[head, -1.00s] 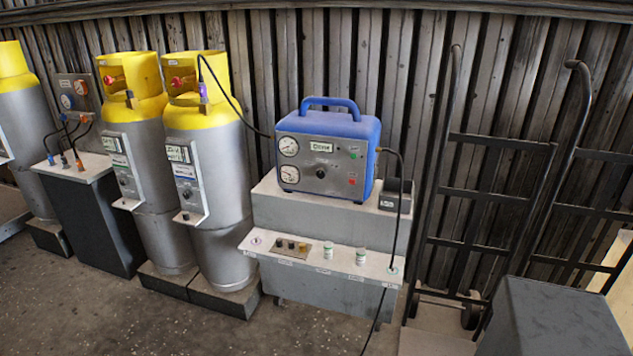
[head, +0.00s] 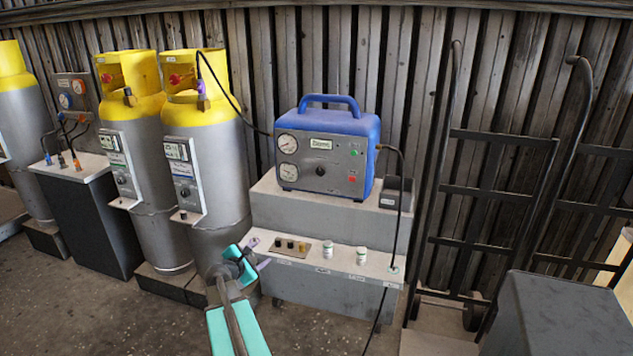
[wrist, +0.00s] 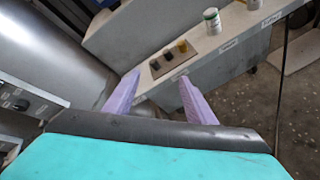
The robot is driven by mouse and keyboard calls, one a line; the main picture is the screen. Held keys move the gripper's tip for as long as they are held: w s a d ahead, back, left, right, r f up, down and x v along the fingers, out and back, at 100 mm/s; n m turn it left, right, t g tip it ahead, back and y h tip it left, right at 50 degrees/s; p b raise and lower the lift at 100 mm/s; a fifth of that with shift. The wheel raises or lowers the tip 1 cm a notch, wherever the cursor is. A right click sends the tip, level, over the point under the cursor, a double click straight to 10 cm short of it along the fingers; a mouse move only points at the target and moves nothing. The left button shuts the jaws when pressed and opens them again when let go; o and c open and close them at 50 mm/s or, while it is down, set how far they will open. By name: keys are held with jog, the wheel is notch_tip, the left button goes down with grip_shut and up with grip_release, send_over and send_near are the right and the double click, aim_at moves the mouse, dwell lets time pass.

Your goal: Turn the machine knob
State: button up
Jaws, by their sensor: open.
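The blue machine (head: 330,147) with a handle stands on a grey stepped stand. Its black knob (head: 320,171) sits low in the middle of the grey front panel, between two round gauges on the left and small green and red buttons on the right. My gripper (head: 262,254) is at the left front of the stand's lower shelf, below and left of the machine. In the wrist view, its two purple fingers (wrist: 158,95) are apart with nothing between them. They point towards the shelf's fittings plate. The machine and its knob are out of the wrist view.
The lower shelf (head: 345,265) holds a plate with small fittings (head: 290,246) and two small white jars (head: 328,250). Gas cylinders (head: 213,150) stand close on the left. A black hose hangs right of the machine. Hand trucks (head: 490,180) and a grey box (head: 560,315) are at right.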

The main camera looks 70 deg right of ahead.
aim_at(320, 172)
jog(key=s+d+r+n+h, duration=0.2)
jog(key=s+d+r, duration=0.3)
jog(key=d+r, duration=0.3)
jog(key=s+d+r+n+h+b, duration=0.1)
jog(key=s+d+r+n+h, duration=0.1)
jog(key=s+d+r, duration=0.4)
notch_tip(320, 172, up, 6)
jog(key=shift+s+d+f+n+h, duration=0.2)
jog(key=shift+d+n+h, duration=0.2)
jog(key=shift+d+n, duration=0.45)
jog(key=shift+d+g, duration=0.25)
jog(key=shift+g, duration=0.15)
jog(key=shift+d+p, duration=0.85)
jog(key=shift+d, duration=5.95)
jog(key=shift+c, duration=0.4)
